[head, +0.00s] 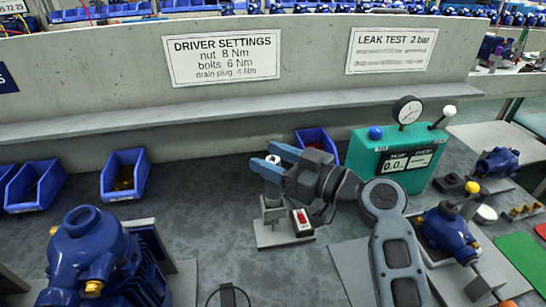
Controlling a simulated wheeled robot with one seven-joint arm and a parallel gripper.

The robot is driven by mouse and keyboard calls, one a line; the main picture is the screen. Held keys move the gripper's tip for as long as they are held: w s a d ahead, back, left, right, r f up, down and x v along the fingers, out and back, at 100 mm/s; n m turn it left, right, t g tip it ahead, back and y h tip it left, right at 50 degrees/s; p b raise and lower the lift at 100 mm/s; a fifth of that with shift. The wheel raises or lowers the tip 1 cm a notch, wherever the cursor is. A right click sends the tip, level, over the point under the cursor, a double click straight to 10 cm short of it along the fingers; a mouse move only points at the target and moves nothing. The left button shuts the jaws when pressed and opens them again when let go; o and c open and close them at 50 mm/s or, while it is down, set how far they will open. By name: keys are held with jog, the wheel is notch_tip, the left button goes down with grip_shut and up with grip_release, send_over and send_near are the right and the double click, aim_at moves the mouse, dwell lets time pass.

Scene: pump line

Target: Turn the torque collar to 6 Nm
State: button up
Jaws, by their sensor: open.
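My gripper (267,161) is open above a small stand (270,236) on the grey bench, with its blue fingers on either side of a pale round top (273,158). This top looks like the end of an upright tool in the stand, perhaps the driver with the torque collar. I cannot tell whether the fingers touch it. My gripper and wrist hide most of the tool, and no collar scale is readable. A small box with a red display (302,222) sits on the stand; its digits are too small to read.
A wall sign (221,58) reads nut 8 Nm, bolts 6 Nm, drain plug 4 Nm. Blue bins (125,174) stand along the back. A green leak tester (375,150) stands behind my wrist. Blue pumps stand at front left (90,255) and right (446,231).

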jog(key=shift+c, duration=0.2)
jog(key=c, duration=0.9)
jog(key=shift+f+b, duration=0.1)
jog(key=shift+b, duration=0.3)
jog(key=g+b, duration=0.1)
jog(key=n+g+b, duration=0.1)
jog(key=b, duration=0.1)
jog(key=shift+d+f+y, duration=0.1)
jog(key=shift+f+y, duration=0.15)
jog(key=shift+y, duration=0.15)
jog(key=n+g+y+b, duration=0.1)
jog(key=n+g+b, duration=0.1)
jog(key=g+b, duration=0.1)
jog(key=shift+w+f+b, duration=0.1)
jog(key=shift+b, duration=0.8)
jog(key=n+g+b, duration=0.3)
jog(key=g+b, duration=0.2)
jog(key=shift+n, duration=0.3)
jog(key=n+g+b, duration=0.1)
jog(key=g, duration=0.1)
jog(key=n+g+b, duration=0.1)
jog(key=g+b, duration=0.1)
jog(key=shift+r+n, duration=0.3)
jog(key=shift+r, duration=0.05)
jog(key=shift+g+h+b, duration=0.3)
